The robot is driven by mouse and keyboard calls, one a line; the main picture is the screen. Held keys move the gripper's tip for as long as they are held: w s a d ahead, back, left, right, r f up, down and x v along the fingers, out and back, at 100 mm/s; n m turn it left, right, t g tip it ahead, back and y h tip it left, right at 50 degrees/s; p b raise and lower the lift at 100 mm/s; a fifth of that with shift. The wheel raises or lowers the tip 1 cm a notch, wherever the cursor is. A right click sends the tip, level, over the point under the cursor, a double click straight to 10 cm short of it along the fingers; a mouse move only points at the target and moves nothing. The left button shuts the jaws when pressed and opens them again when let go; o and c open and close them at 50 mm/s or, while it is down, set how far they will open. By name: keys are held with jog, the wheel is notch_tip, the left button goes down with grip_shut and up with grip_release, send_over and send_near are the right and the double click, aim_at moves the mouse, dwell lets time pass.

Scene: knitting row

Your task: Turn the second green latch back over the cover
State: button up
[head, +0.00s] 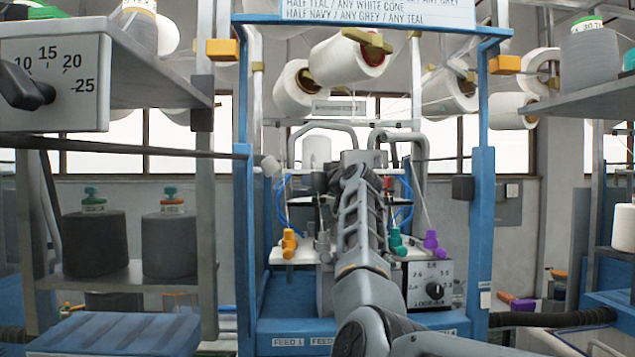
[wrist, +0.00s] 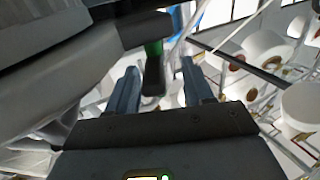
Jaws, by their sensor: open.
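In the wrist view my gripper (wrist: 160,70) is open, one finger on each side. A green latch (wrist: 153,52) with a dark lower end shows between the fingers, with visible gaps at its sides. I cannot tell its depth or whether a finger touches it. Its upper end meets a dark block (wrist: 146,30) beside a large grey body (wrist: 50,70); I cannot tell whether this is the cover. In the head view my arm reaches into the blue-framed machine (head: 255,225) and hides my gripper and the latch.
Orange (head: 289,243), green (head: 397,242) and purple (head: 433,243) feeder pieces stand at the machine front. A dial box (head: 418,285) sits low right. White cones (head: 345,52) hang above. Shelves with grey cones (head: 94,243) flank the left.

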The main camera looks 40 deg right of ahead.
jog(key=s+a+b, duration=0.1)
jog(key=s+b, duration=0.1)
jog(key=s, duration=0.5)
jog(key=shift+s+a, duration=0.25)
jog(key=shift+s, duration=0.05)
jog(key=shift+c, duration=0.2)
jog(key=shift+d+f+b, duration=0.1)
jog(key=shift+b, duration=0.4)
jog(key=shift+c, duration=0.7)
jog(key=shift+f+b, duration=0.15)
jog(key=shift+b, duration=0.8)
jog(key=shift+c, duration=0.4)
jog(key=w, duration=0.2)
jog(key=w+p, duration=0.1)
jog(key=w, duration=0.1)
jog(key=w+d, duration=0.1)
jog(key=w, duration=0.1)
jog(key=shift+r, duration=0.2)
jog(key=shift+w+d+f+p, duration=0.15)
jog(key=shift+w+p, duration=0.3)
jog(key=shift+w, duration=0.4)
